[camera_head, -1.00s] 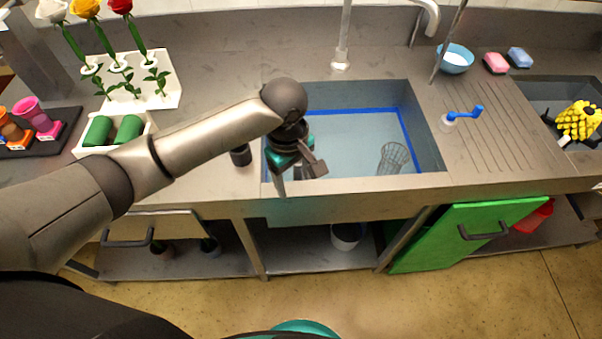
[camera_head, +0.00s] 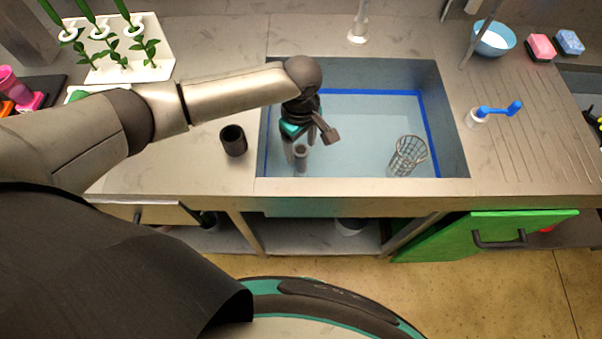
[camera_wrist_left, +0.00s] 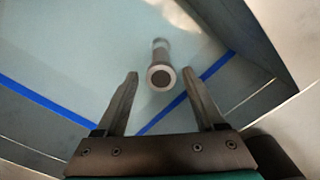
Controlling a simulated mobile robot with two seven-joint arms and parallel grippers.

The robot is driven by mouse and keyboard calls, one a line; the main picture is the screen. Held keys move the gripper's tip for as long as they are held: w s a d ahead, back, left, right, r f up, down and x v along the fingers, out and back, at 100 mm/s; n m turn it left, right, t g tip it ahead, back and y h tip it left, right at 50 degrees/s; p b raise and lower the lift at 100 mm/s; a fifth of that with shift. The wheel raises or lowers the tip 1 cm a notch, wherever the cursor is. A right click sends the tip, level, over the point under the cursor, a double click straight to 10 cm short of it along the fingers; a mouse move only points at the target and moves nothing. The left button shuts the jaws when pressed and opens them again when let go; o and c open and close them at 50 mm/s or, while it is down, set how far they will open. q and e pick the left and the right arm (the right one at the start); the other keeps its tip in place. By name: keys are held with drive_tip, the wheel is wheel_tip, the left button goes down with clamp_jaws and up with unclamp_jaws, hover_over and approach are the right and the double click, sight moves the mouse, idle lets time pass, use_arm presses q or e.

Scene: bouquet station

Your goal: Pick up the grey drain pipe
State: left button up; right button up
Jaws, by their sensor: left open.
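The grey drain pipe (camera_head: 301,158) stands upright in the water-filled sink, near its left front corner. In the left wrist view, the pipe (camera_wrist_left: 160,76) shows its round dark open end between the lines of my two fingers. My left gripper (camera_head: 311,143) is open and empty inside the sink opening, just above the pipe. In the left wrist view, the fingers (camera_wrist_left: 160,88) lie on either side of the pipe's end with gaps on both sides. I cannot tell how far below the fingertips the pipe end is. My right gripper is not in view.
The sink (camera_head: 458,150) has raised walls close to my left gripper. A wire mesh basket (camera_head: 408,156) leans at its right. A dark cup (camera_head: 233,141) stands on the counter to the left. A blue-handled plug (camera_head: 497,110) and a blue bowl (camera_head: 494,39) are at the right.

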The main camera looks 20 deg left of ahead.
sight(301, 160)
use_arm(q)
drive_tip(key=shift+f, duration=0.6)
wheel_tip(301, 160, down, 5)
drive_tip(key=shift+s+r+b, duration=0.1)
drive_tip(key=shift+r+b, duration=0.1)
drive_tip(key=shift+b, duration=0.8)
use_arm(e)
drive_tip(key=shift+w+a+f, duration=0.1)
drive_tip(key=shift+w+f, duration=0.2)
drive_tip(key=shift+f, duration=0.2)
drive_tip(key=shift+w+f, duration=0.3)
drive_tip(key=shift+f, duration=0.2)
use_arm(q)
clamp_jaws()
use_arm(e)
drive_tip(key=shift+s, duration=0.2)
